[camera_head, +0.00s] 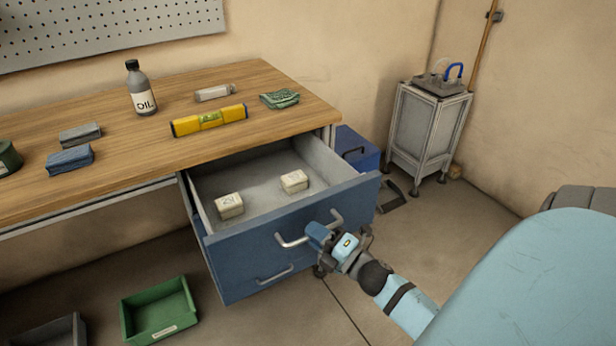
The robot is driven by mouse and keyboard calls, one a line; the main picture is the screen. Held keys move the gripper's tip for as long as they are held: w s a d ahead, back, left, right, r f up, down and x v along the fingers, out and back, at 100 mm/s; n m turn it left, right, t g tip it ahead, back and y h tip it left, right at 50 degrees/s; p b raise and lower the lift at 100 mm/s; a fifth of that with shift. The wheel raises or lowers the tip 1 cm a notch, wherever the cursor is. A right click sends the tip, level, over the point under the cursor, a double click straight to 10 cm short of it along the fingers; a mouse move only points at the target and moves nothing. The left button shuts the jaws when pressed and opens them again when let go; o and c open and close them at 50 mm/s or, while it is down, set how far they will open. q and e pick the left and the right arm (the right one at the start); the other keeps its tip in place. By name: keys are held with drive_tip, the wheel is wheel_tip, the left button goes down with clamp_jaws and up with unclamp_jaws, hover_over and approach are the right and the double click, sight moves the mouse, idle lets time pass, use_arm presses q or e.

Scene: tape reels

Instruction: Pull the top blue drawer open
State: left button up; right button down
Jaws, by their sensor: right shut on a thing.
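The top blue drawer (355,195) stands pulled well out from under the right end of the wooden workbench. Its grey inside shows, with two small pale boxes, one at the left (229,206) and one at the right (294,181). My right gripper (322,236) is at the drawer's front and shut on its silver bar handle (288,241). The fingers hide part of the handle. A lower blue drawer with its own handle (275,275) is below and looks closed. My left gripper is not in the view.
The workbench (270,85) bears an oil bottle (142,90), a yellow level (209,120), cloths and small blocks. A green bin (160,312) stands on the floor at lower left. A blue box (357,147) and a metal stand (428,130) are behind the drawer. Floor right of the drawer is mostly clear.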

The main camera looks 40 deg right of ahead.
drive_tip(key=shift+s, duration=0.2)
drive_tip(key=c, duration=1.1)
unclamp_jaws()
drive_tip(key=shift+c, duration=0.2)
drive_tip(key=v, duration=1.3)
drive_tip(key=shift+s, duration=0.4)
drive_tip(key=shift+f, duration=0.1)
